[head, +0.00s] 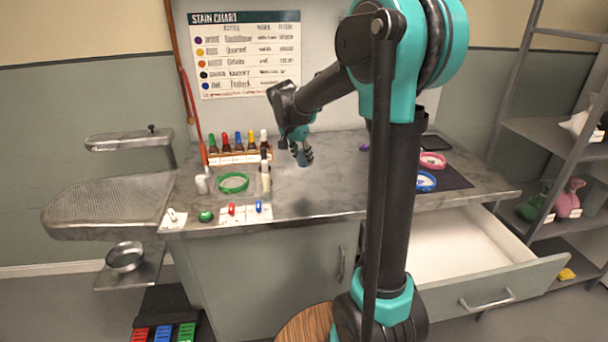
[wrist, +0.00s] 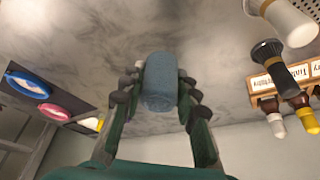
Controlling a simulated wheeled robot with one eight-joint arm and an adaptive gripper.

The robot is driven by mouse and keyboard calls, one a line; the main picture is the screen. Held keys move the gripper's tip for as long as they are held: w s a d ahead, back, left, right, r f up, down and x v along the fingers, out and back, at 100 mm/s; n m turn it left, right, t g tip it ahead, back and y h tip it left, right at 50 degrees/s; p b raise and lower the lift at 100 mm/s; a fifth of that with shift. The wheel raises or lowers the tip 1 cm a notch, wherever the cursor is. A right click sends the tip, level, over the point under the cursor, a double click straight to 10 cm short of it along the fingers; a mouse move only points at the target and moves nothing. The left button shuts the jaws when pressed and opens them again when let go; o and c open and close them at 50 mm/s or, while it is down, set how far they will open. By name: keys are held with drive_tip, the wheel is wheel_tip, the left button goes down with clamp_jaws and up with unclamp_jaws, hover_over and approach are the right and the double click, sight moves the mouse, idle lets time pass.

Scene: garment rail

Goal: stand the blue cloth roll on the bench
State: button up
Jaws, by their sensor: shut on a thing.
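The blue cloth roll (wrist: 160,82) is between the fingers of my gripper (wrist: 157,95) in the wrist view, and the fingers are shut on it. In the head view my gripper (head: 301,148) is low over the middle of the bench (head: 330,185), to the right of the bottle rack.
A bottle rack (head: 237,157), a dark-topped bottle (head: 265,165) and a green hoop (head: 233,183) stand left of my gripper. Pink (head: 432,160) and blue (head: 426,182) hoops lie on a dark mat at right. The drawer (head: 470,262) is open. Bench around the roll is clear.

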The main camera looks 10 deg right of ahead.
sight(306, 181)
drive_tip(key=shift+f, duration=3.5)
drive_tip(key=o, duration=0.8)
drive_tip(key=shift+f, duration=0.1)
drive_tip(key=shift+o, duration=0.2)
drive_tip(key=v, duration=1.2)
